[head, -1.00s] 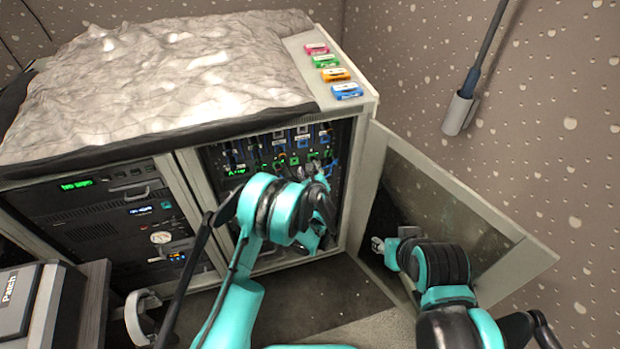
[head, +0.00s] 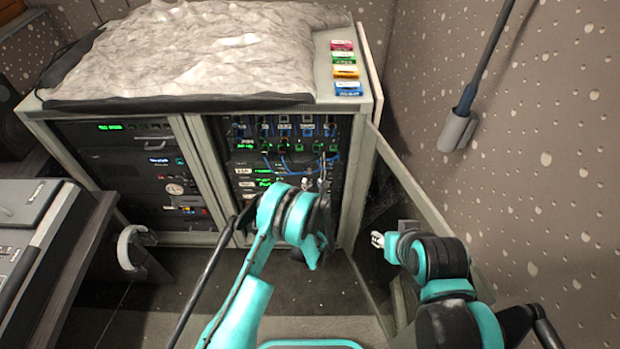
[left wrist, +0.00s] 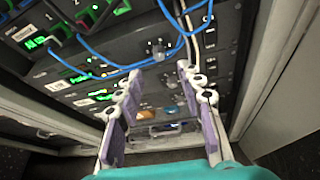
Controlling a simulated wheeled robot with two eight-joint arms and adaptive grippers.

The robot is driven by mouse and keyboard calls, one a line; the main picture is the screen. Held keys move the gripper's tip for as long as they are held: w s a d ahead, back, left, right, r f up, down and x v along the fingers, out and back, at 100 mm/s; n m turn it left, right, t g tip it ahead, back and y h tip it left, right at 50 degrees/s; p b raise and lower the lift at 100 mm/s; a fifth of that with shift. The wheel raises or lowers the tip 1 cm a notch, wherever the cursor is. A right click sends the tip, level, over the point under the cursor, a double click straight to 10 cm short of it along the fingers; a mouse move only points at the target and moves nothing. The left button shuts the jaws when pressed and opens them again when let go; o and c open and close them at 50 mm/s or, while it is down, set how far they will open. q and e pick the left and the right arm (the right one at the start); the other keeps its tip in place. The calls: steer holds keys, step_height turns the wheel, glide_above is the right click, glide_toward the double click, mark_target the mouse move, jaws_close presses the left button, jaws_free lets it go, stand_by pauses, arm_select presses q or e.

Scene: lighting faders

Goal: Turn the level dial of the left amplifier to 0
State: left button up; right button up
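My left gripper (head: 318,186) is at the front of the open right-hand rack (head: 350,185). In the left wrist view its purple-padded fingers (left wrist: 160,76) are spread apart with nothing between them, pointing at the rack's dark panels. A lower panel behind the fingers carries an orange round part (left wrist: 143,112) and a bluish one (left wrist: 173,110). Small light controls (left wrist: 155,48) sit on a higher panel. I cannot tell which unit is the left amplifier or read a dial setting. A pale round dial (head: 175,189) shows in the left-hand rack. My right gripper (head: 378,240) is beside the open door, its opening unclear.
Blue cables (left wrist: 95,52) loop across the rack front near my left fingers. The open rack door (head: 415,190) stands to the right. A crumpled grey cover (head: 200,55) and several coloured labelled blocks (head: 345,72) lie on the cabinet top. A console (head: 35,230) stands at left.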

mark_target(309, 173)
arm_select(q)
steer(key=b+x, duration=0.2)
steer(key=x, duration=0.5)
steer(key=shift+w+a+f, duration=0.15)
steer(key=shift+w+f, duration=0.05)
steer(key=shift+w, duration=0.15)
jaws_close()
